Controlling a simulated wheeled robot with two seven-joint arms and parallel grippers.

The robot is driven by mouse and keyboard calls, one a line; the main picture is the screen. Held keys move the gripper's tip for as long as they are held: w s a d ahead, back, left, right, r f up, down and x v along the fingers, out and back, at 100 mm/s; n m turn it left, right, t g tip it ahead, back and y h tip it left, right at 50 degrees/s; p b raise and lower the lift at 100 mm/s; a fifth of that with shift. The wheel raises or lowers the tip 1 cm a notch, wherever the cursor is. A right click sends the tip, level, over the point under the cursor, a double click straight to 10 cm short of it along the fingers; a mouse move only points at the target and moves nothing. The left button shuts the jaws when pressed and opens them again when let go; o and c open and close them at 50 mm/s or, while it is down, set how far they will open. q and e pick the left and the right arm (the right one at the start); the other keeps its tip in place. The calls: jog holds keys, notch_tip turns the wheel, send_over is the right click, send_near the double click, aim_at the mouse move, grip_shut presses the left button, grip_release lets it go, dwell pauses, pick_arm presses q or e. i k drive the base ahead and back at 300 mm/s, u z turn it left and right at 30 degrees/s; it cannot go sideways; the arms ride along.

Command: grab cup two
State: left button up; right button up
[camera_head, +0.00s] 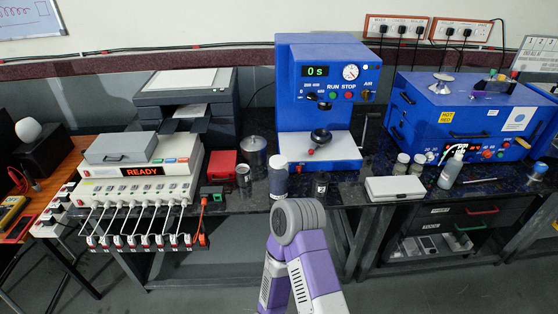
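No label marks which thing is cup two, so I cannot tell it for sure. Candidates are a larger metal cup (254,152) and a smaller metal cup (243,176), both upright on the dark bench left of the blue press. Neither gripper shows. A bent purple and white arm of mine rises at the bottom middle, in front of the bench; no fingers are visible.
The blue press (323,100) stands behind the bottle. A red box (223,164) and the READY-lit unit (143,180) are left of the cups. A white case (395,189), small jars (402,164) and a blue machine (465,115) are to the right.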

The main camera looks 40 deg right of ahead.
aim_at(319, 190)
jog(key=z, duration=1)
jog(key=k, duration=0.2)
jog(key=z, duration=0.55)
jog(key=i, duration=0.35)
jog(key=k, duration=0.5)
jog(key=z, duration=1.35)
jog(key=i, duration=1.3)
jog(key=u, duration=2.9)
jog(key=i, duration=0.15)
